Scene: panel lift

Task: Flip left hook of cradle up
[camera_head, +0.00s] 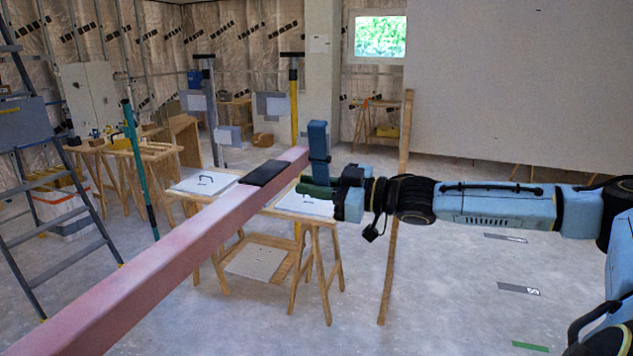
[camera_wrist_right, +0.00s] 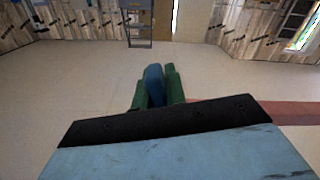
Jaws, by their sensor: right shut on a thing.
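The cradle's long pink-red beam (camera_head: 160,255) runs from the lower left up to the middle of the head view, with a black pad (camera_head: 263,173) on top. A blue hook (camera_head: 318,138) stands upright at the beam's far end. My right gripper (camera_head: 318,188), with green fingers, is at the hook's lower part. In the right wrist view the blue hook (camera_wrist_right: 154,84) sits between the two green fingers of the gripper (camera_wrist_right: 157,90), which is shut on it. The hook's base is partly hidden by the gripper. My left gripper is not in view.
Wooden trestles with white panels (camera_head: 300,205) stand behind and below the beam. A large pale panel (camera_head: 520,85) fills the upper right, with a leaning wooden plank (camera_head: 395,220) near its left edge. A ladder (camera_head: 65,190) stands at left. The floor at lower right is mostly clear.

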